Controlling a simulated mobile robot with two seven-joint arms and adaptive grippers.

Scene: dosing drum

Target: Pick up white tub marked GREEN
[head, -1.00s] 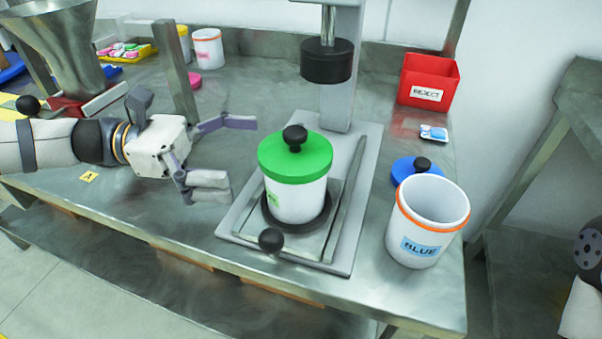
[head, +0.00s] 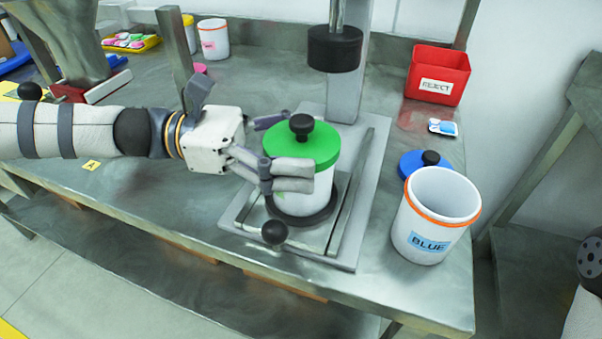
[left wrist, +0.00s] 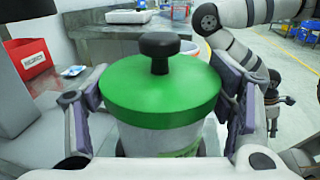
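The white tub (head: 294,202) with a green lid (head: 308,146) and black knob stands upright on the round dark base of the press stand. Its label is mostly hidden by my finger in the head view; part of a green label shows in the left wrist view (left wrist: 185,152). My left gripper (head: 290,150) is around the tub just below the lid, one finger on the near side and one on the far side. In the left wrist view the fingers (left wrist: 163,100) stand apart from the tub's wall, so it looks open.
The black press head (head: 334,48) hangs above and behind the tub. A black ball knob (head: 274,233) is in front. The open BLUE tub (head: 425,245), a blue lid (head: 412,165) and a red REJECT bin (head: 438,62) stand to the right.

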